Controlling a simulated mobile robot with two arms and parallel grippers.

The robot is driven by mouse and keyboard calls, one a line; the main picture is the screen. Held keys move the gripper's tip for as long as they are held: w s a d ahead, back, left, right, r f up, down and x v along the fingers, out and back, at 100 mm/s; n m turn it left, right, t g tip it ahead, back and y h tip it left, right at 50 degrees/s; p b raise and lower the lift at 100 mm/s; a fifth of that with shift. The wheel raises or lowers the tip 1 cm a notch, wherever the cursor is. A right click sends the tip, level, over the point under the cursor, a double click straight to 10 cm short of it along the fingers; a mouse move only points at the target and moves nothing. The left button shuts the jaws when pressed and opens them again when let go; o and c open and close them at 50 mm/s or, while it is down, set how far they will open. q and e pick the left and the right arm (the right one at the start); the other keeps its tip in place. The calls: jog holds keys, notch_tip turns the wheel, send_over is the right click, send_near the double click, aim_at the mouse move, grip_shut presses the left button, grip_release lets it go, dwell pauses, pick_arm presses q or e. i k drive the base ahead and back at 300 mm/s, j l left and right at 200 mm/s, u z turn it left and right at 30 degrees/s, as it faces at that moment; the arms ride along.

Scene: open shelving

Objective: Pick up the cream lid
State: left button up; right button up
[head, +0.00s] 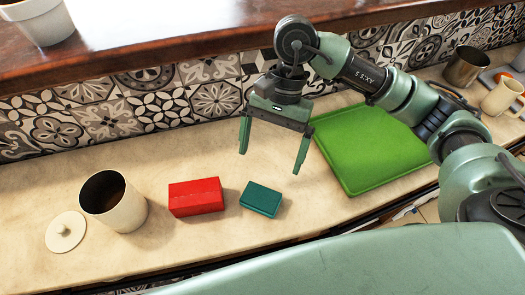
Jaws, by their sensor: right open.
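The cream lid (66,232) is a round disc with a small knob on top. It lies flat on the counter at the left of the head view. A cream canister (123,212) stands open, just right of the lid. My right gripper (271,162) points down with its two fingers spread and nothing between them. It is above the counter, well to the right of the lid, over the area behind the teal box. My left gripper does not show.
A red box (196,197) and a teal box (261,199) lie on the counter (165,245) between the canister and the right. A green tray (372,150) lies behind. A metal cup (465,67) and a cream mug (503,97) stand far right. A wooden shelf (200,25) runs above, with a white pot.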

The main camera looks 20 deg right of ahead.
aim_at(68, 230)
jog(key=u, duration=0.9)
